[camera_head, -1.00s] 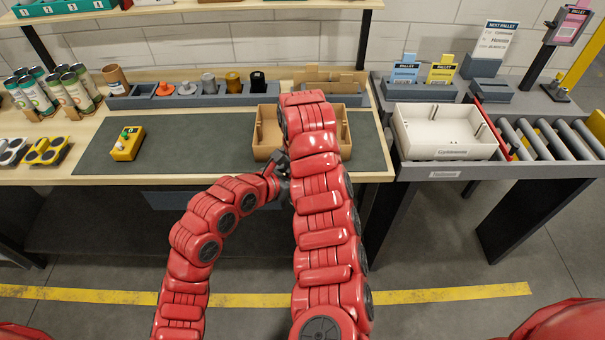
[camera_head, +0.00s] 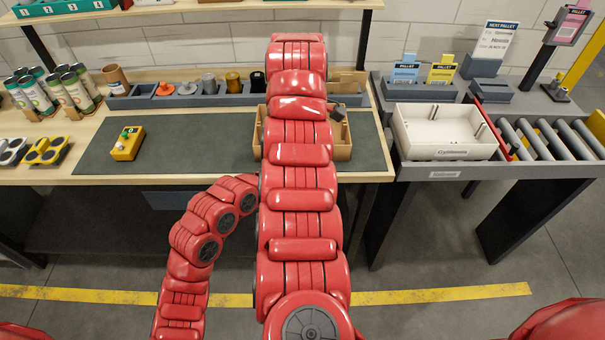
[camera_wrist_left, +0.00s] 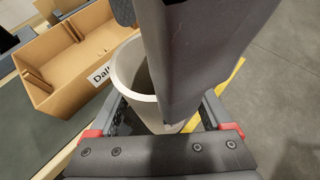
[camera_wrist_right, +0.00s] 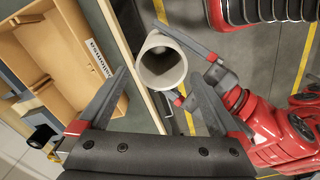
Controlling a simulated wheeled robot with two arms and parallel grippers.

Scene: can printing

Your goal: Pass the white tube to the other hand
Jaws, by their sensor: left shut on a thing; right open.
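The white tube shows open end up in the left wrist view (camera_wrist_left: 136,72) and in the right wrist view (camera_wrist_right: 161,62). My left gripper (camera_wrist_right: 192,72) is shut on it, with its fingers coming in from the right in the right wrist view. My right gripper (camera_wrist_right: 158,82) is open, its two fingers spread with the tube's end appearing between and just beyond their tips. I cannot tell whether they touch it. A grey part of the right gripper crosses over the tube in the left wrist view. In the head view my right arm hides the tube and both grippers.
A labelled cardboard box (camera_head: 343,140) stands on the dark mat (camera_head: 200,138) near the table's front edge, partly behind my right arm. A white bin (camera_head: 430,142) stands to the right beside rollers. A yellow button box (camera_head: 127,145) sits at left. Open floor lies before the table.

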